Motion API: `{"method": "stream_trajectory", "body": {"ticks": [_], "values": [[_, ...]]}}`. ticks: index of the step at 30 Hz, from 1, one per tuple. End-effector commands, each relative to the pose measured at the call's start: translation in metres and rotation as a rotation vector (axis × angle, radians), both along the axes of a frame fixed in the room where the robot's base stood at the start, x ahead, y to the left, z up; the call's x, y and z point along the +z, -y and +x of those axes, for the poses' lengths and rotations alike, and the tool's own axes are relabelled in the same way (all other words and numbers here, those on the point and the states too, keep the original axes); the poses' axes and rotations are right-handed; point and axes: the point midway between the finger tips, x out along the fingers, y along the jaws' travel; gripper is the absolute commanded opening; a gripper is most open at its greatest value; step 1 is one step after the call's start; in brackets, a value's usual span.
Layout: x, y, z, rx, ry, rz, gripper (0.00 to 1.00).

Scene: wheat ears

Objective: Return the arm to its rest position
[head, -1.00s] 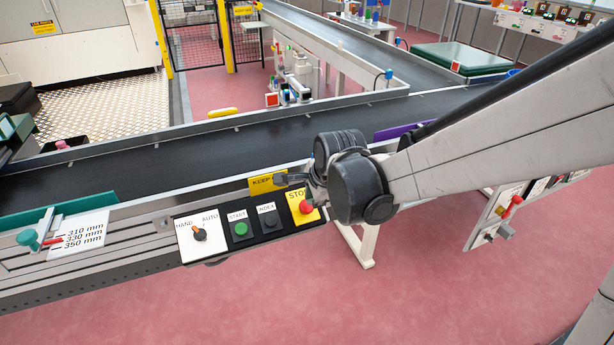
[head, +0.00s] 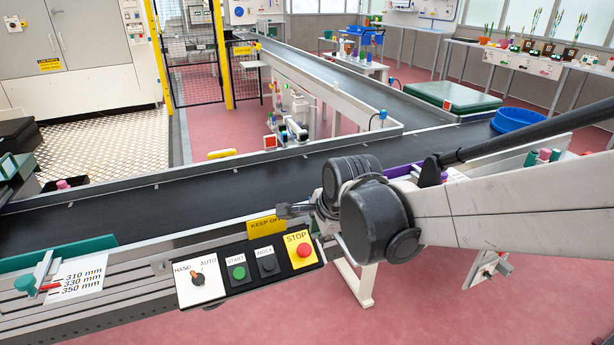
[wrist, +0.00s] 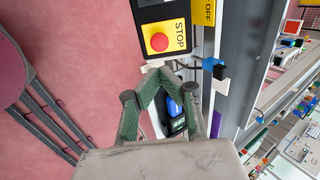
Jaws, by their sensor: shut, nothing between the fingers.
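My gripper (head: 288,210) shows in the head view just beyond the STOP end of the control panel (head: 212,284), beside the yellow KEEP OFF sign (head: 266,226). My dark, rounded wrist joint and pale arm reach in from the right. In the wrist view, my gripper (wrist: 164,72) has its finger links converging at the tips, shut and holding nothing. The red STOP button (head: 304,250) stands clear of the fingers, and it also shows in the wrist view (wrist: 159,42). Whether the fingertips touch the panel's edge cannot be told.
The dark conveyor belt (head: 190,188) runs behind the panel, with a guard rail along its near side. A blue bowl (head: 517,119) and a green-topped platform (head: 457,96) are at the back right. Open pink floor (head: 250,325) lies in front of the panel.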

Motion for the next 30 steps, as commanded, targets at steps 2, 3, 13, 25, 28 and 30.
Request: {"method": "stream_trajectory", "body": {"ticks": [2,3,13,25,28,30], "values": [[0.001,0.001,-0.001,0.003,0.001,-0.003,0.0],[0.003,0.002,-0.002,0.009,0.004,-0.007,0.0],[0.054,0.054,-0.046,0.256,0.088,-0.196,0.0],[0.104,0.12,-0.124,0.662,0.184,-0.528,0.0],[0.111,0.133,-0.143,0.761,0.199,-0.612,0.0],[0.114,0.141,-0.155,0.826,0.206,-0.665,0.0]]}}
